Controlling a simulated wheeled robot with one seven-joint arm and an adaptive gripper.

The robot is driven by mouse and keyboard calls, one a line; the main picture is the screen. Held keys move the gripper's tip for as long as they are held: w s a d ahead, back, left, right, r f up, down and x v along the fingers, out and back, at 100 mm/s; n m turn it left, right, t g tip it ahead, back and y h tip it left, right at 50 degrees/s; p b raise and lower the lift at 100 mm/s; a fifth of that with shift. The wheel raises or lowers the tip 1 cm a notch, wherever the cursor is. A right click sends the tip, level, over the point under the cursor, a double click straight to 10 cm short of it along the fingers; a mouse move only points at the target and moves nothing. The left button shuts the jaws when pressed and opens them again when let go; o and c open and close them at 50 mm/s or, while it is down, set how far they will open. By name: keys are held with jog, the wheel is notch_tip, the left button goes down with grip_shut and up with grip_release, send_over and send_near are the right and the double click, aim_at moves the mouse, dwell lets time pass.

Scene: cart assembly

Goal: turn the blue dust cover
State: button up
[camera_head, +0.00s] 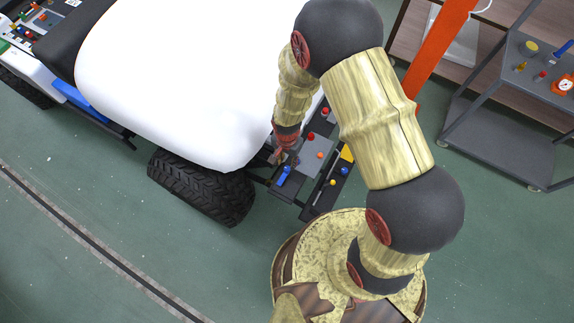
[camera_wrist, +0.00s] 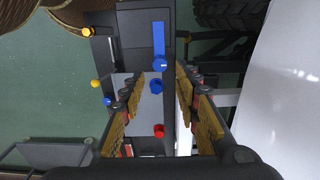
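My gripper (camera_wrist: 157,80) is open, its two yellowish fingers spread apart in the wrist view. A small round blue cap (camera_wrist: 156,86) shows in the gap between them, with no visible contact. A second round blue piece (camera_wrist: 160,64) sits just above it in that view, at the end of a flat blue bar (camera_wrist: 158,38). I cannot tell for certain which blue piece is the dust cover. In the head view my gripper (camera_head: 284,150) is over the dark panel at the cart's end, and a blue part (camera_head: 284,175) shows just below it. The fingertips are partly hidden there.
A red cap (camera_wrist: 159,130) lies between the fingers, nearer the wrist. Yellow (camera_wrist: 95,84) and blue (camera_wrist: 108,101) knobs stand beside the left finger. A large white cover (camera_head: 180,80) and a black tyre (camera_head: 205,188) are close by. A grey trolley (camera_head: 520,120) stands at right.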

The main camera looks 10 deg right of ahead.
aim_at(287, 168)
notch_tip(287, 168, down, 8)
jog(key=b, duration=0.5)
jog(key=shift+r, duration=0.5)
jog(key=shift+c, duration=0.5)
jog(key=c, duration=0.5)
jog(key=shift+c, duration=0.3)
jog(key=n, duration=0.5)
jog(key=shift+r, duration=0.1)
jog(key=n, duration=0.5)
jog(key=shift+n, duration=0.3)
jog(key=n, duration=0.5)
jog(key=shift+n, duration=0.4)
jog(key=n, duration=0.6)
jog(key=o, duration=0.9)
